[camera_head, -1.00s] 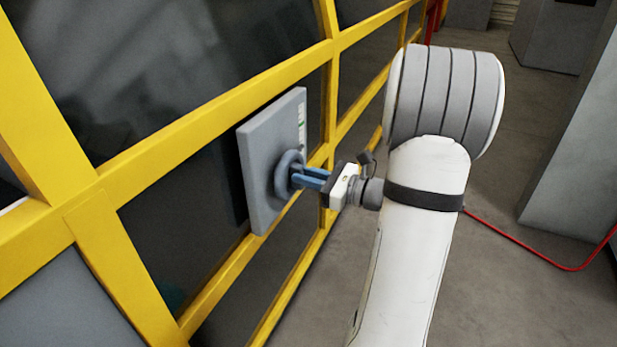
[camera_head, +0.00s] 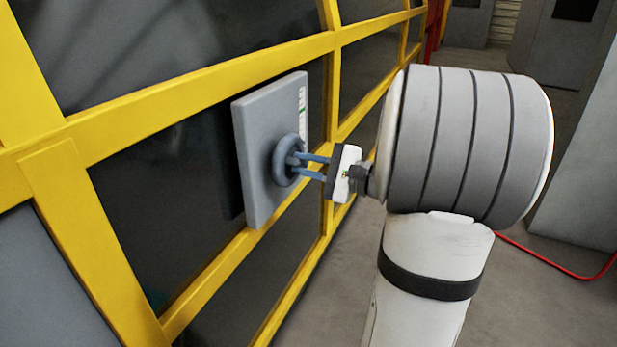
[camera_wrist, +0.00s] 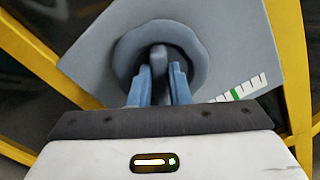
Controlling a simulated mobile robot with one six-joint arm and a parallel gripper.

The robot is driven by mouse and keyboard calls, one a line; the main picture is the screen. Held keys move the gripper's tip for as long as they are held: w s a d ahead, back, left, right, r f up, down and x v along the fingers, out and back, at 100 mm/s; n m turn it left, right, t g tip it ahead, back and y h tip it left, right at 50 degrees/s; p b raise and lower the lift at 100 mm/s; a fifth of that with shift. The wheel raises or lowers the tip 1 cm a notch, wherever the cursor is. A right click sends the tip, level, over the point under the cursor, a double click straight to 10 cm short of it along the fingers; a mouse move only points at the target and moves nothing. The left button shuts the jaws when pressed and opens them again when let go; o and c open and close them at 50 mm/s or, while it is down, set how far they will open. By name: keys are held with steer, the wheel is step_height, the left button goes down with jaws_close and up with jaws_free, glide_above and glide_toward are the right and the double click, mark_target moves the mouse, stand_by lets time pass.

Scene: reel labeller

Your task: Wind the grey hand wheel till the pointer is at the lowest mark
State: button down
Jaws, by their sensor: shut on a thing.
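The grey hand wheel (camera_head: 281,171) is a round ring on the front of a grey panel (camera_head: 255,130), fixed to the yellow frame. My gripper (camera_head: 297,164) faces the panel with its blue fingers reaching inside the wheel's ring. In the wrist view the fingers are shut on the grey middle piece of the wheel (camera_wrist: 126,42), one on each side. A white scale (camera_head: 302,116) with dark marks and a green band runs along the panel's edge; it also shows in the wrist view (camera_wrist: 252,85). I cannot make out the pointer in either view.
The yellow frame (camera_head: 190,88) with dark panes runs along the left, close behind the panel. A red cable (camera_head: 560,268) lies on the floor at right. Grey cabinets (camera_head: 580,185) stand at the right and back. Open floor lies between.

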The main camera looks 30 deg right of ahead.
steer(key=n+b, duration=0.3)
steer(key=shift+f+b, duration=0.3)
steer(key=shift+f, duration=0.05)
steer(key=shift+r+n+b, duration=0.1)
steer(key=shift+n+b, duration=0.75)
steer(key=shift+n, duration=0.15)
steer(key=c, duration=1.4)
jaws_free()
steer(key=shift+o, duration=0.2)
steer(key=shift+s, duration=0.1)
steer(key=p+v, duration=0.2)
steer(key=v, duration=0.5)
steer(key=shift+s+d, duration=0.25)
